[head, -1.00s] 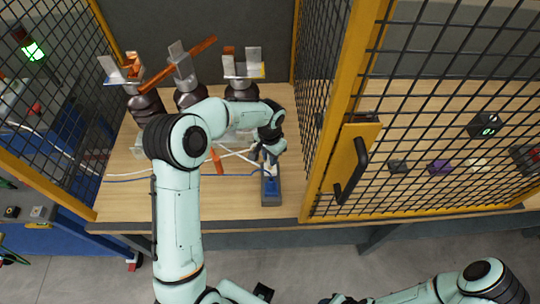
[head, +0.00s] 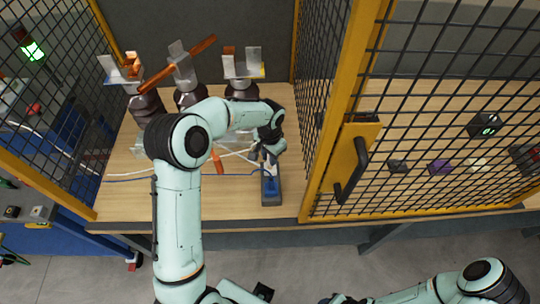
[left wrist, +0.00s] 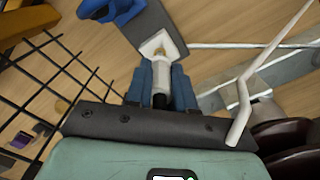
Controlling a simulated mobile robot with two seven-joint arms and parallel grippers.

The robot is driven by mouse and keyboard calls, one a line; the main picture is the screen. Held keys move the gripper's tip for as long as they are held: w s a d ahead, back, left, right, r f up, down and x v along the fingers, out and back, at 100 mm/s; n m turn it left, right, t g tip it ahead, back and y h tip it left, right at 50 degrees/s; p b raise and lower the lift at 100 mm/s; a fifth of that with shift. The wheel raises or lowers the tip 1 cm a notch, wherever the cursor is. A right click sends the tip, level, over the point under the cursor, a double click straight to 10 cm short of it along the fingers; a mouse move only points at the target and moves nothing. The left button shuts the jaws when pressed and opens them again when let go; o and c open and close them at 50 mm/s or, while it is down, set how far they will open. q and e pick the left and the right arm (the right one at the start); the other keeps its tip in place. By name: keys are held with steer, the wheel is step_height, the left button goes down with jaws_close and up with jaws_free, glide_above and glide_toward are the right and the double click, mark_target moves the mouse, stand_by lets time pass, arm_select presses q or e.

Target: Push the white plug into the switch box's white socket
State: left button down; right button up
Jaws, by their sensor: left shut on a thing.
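My left gripper (head: 270,155) is over the far end of the dark grey switch box (head: 271,199) on the bench. In the left wrist view, its two blue fingers (left wrist: 162,84) are shut on the white plug (left wrist: 163,72). The plug's front end points at the white socket (left wrist: 148,45) on the grey box and overlaps it in the picture. A tan part shows between them; I cannot tell how deep the plug sits. My right gripper's fingers are not visible.
A yellow-framed mesh door with a black handle (head: 352,170) stands close on the right. Brown insulators with metal brackets (head: 243,88) stand behind my left arm. White and blue cables (head: 130,178) run left from the box.

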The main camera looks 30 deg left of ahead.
arm_select(q)
steer(key=shift+f+b, duration=0.7)
steer(key=shift+f, duration=0.8)
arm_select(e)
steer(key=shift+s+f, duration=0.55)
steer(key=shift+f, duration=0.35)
arm_select(q)
steer(key=c, duration=0.9)
jaws_free()
steer(key=shift+r, duration=0.1)
step_height(320, 180, up, 13)
steer(key=shift+r+p, duration=0.2)
steer(key=shift+p, duration=0.3)
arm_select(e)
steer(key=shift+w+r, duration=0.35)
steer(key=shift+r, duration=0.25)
arm_select(q)
steer(key=shift+f, duration=0.1)
